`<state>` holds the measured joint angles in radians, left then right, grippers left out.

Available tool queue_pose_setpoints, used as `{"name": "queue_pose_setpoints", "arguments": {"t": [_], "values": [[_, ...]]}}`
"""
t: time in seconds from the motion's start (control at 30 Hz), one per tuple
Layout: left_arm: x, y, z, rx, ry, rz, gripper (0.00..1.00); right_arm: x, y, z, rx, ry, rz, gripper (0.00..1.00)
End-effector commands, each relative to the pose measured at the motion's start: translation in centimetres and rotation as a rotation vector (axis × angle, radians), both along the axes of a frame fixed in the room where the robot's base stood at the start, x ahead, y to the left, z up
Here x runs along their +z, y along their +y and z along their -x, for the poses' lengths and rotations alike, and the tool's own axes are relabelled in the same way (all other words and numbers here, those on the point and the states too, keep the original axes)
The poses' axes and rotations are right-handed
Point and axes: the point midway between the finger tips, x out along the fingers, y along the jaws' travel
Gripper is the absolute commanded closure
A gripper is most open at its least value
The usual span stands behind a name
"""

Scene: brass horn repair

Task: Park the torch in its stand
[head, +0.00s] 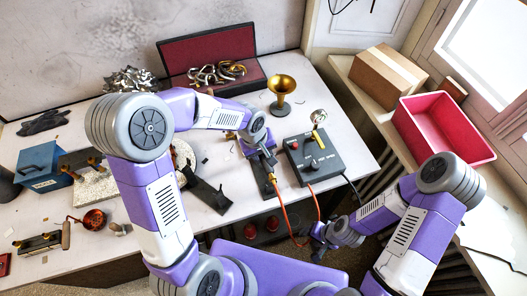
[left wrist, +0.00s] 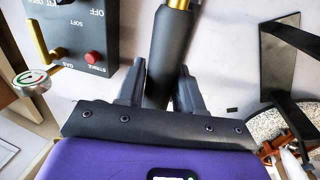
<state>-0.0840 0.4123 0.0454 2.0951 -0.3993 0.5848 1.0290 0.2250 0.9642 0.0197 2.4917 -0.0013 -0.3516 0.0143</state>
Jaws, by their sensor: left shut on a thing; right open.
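The torch (left wrist: 172,55) is a black cylinder with a brass collar, between the fingers of my left gripper (left wrist: 160,80) in the left wrist view. In the head view, my left gripper (head: 264,155) is over the table just left of the control box, and mostly hides the torch. An orange hose (head: 284,212) runs from there over the front edge. A dark bracket on a flat plate (head: 207,193), possibly the stand, lies left of the gripper, apart from it; it also shows in the left wrist view (left wrist: 283,65). My right gripper (head: 322,238) is open beyond the front edge.
The grey control box (head: 312,158) with knobs stands close on the right. A brass horn bell (head: 282,88) stands behind, near an open red-lined case (head: 205,50). A red bin (head: 440,125) is at the right.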

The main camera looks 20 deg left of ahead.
Motion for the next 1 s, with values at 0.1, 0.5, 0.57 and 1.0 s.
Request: {"name": "queue_pose_setpoints", "arguments": {"t": [0.1, 0.5, 0.57, 1.0], "values": [[-1.5, 0.0, 0.0, -0.001, 0.000, 0.000, 0.99, -1.2, 0.0, -0.1, 0.000, -0.001, 0.000, 0.41], [-5.6, 0.0, 0.0, -0.001, -0.002, 0.000, 0.99, -4.6, 0.0, 0.0, 0.000, -0.001, 0.000, 0.41], [-6.0, 0.0, 0.0, -0.001, -0.002, 0.001, 0.99, -5.0, 0.0, -0.1, 0.000, -0.001, 0.000, 0.41], [-6.5, 0.0, -0.1, -0.001, -0.002, 0.001, 0.99, -5.5, 0.0, -0.1, 0.000, -0.001, 0.000, 0.41]]}}
